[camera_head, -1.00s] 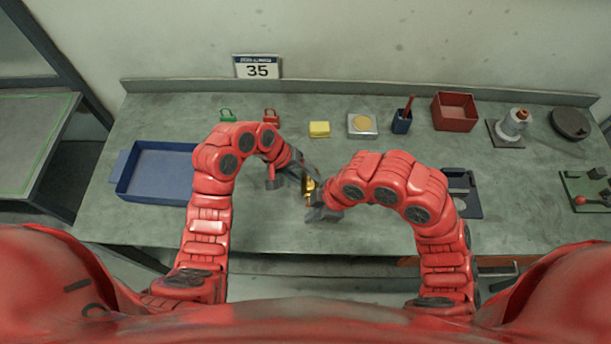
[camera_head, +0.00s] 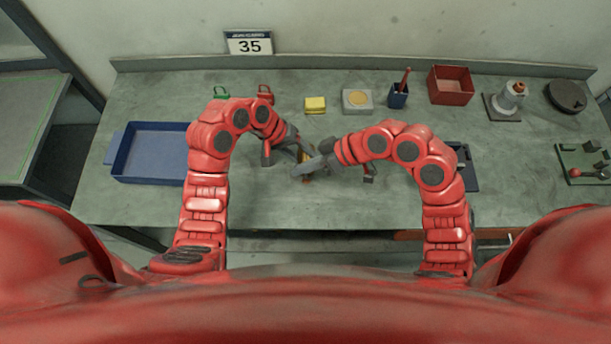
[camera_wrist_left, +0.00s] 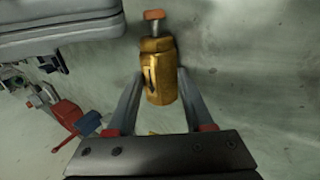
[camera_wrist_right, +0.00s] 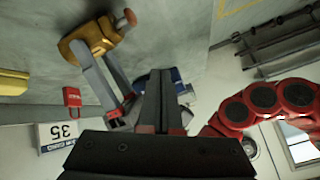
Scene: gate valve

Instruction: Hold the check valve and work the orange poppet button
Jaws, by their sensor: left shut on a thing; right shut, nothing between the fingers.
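The brass check valve (camera_wrist_left: 160,85) is between the fingers of my left gripper (camera_wrist_left: 161,98), which is shut on its body. Its orange poppet button (camera_wrist_left: 154,15) sticks out of one end, beyond the fingertips. In the right wrist view the valve (camera_wrist_right: 78,46) and the button (camera_wrist_right: 126,17) show at upper left. My right gripper (camera_wrist_right: 161,75) is shut and empty, its fingertips apart from the button and beside the left gripper. In the head view my right gripper (camera_head: 304,170) largely hides the valve, and my left gripper (camera_head: 300,152) is just behind it.
A blue tray (camera_head: 118,165) stands at the bench's left. A dark tray lies partly behind my right arm. The bench (camera_head: 270,210) in front is clear.

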